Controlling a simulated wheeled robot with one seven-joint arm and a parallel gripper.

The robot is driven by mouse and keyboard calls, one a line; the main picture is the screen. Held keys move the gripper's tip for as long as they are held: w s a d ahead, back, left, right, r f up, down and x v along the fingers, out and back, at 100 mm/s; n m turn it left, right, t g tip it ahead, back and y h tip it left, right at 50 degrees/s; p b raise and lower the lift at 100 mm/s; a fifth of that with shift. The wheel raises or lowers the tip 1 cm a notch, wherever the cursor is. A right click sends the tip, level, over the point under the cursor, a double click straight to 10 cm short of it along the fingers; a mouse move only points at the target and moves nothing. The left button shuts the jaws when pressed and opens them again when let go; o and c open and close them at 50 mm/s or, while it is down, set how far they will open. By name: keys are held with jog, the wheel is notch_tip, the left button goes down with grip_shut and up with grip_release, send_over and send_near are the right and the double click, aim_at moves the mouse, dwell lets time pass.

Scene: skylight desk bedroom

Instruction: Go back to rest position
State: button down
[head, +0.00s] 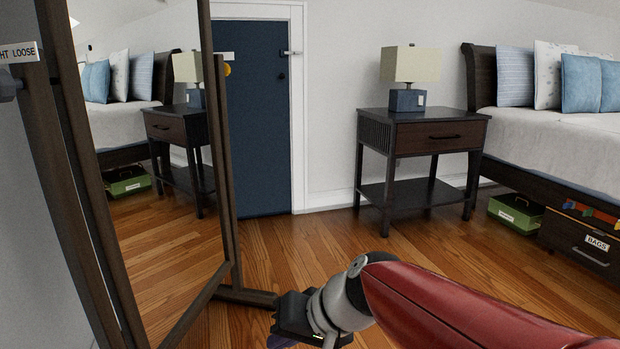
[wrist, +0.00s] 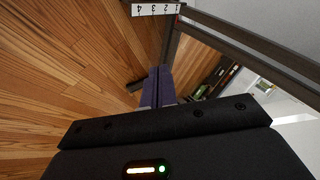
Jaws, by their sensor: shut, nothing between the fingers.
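My gripper (head: 283,341) is low at the bottom of the head view, in front of the foot of the standing mirror. Only a bit of its purple fingers shows there, below its dark body. In the wrist view my gripper (wrist: 158,88) has its two purple fingers together, with nothing between them. The fingers point towards the wood floor and the mirror frame. My red arm reaches in from the lower right of the head view.
A dark-framed mirror (head: 230,180) stands at the left, close to my gripper. A nightstand (head: 420,138) with a lamp (head: 409,66) stands by the bed (head: 560,130). A green box (head: 516,214) is beneath the bed. A blue door (head: 250,120) is behind. Wood floor (head: 320,240) is clear between.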

jog(key=s+d+f+m+t+h, duration=0.1)
jog(key=s+d+h, duration=0.35)
jog(key=d, duration=0.55)
jog(key=s+d+f+m+t+h, duration=0.1)
jog(key=s+d+f+h, duration=0.15)
jog(key=s+d, duration=0.55)
notch_tip(320, 180, up, 14)
jog(key=w+d+p, duration=0.2)
jog(key=p, duration=1.1)
jog(key=shift+w+r+n+h, duration=0.2)
jog(key=shift+w+n+h, duration=0.1)
jog(key=shift+a, duration=0.2)
